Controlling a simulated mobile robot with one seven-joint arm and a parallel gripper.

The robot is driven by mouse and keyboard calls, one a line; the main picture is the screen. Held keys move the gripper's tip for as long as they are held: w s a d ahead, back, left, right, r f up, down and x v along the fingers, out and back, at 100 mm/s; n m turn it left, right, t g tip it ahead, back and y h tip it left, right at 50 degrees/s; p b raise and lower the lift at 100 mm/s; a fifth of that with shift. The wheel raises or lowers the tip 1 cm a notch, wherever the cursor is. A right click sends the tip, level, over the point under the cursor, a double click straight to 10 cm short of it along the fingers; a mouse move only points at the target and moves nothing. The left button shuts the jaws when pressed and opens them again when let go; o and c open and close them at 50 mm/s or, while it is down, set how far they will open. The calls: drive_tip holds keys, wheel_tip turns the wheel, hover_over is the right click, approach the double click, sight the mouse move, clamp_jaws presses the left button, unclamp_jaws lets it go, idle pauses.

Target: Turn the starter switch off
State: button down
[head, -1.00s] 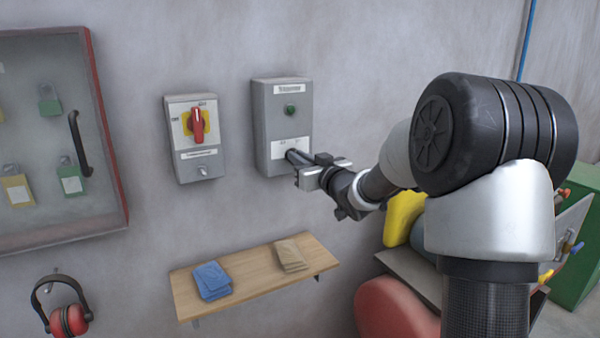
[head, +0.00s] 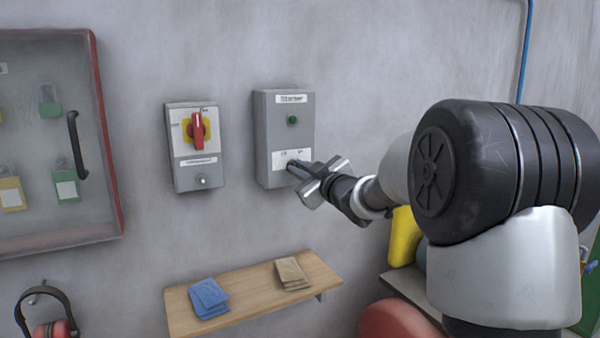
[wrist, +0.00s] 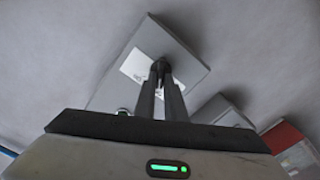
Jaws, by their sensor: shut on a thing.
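The starter box (head: 265,145) is a grey wall box with a green round light or button (head: 292,120) at the top and a white label plate (head: 305,155) low on its front. My gripper (head: 293,165) is at that plate, its fingers pointing at the wall. In the wrist view the fingertips (wrist: 161,70) are closed on the small dark starter switch (wrist: 161,63) on the plate. The fingers hide most of the switch, and its setting cannot be read. The box also shows tilted in the wrist view (wrist: 187,66).
A second grey box (head: 198,175) with a red rotary handle (head: 198,130) on yellow is to the left. A red-framed padlock cabinet (head: 108,130) is further left. The wall between the boxes and shelf is clear.

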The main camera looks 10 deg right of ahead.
drive_tip(key=c, duration=1.8)
unclamp_jaws()
drive_tip(key=shift+s, duration=0.1)
drive_tip(key=p+v, duration=0.1)
drive_tip(key=v, duration=1.6)
drive_tip(key=shift+s, duration=0.1)
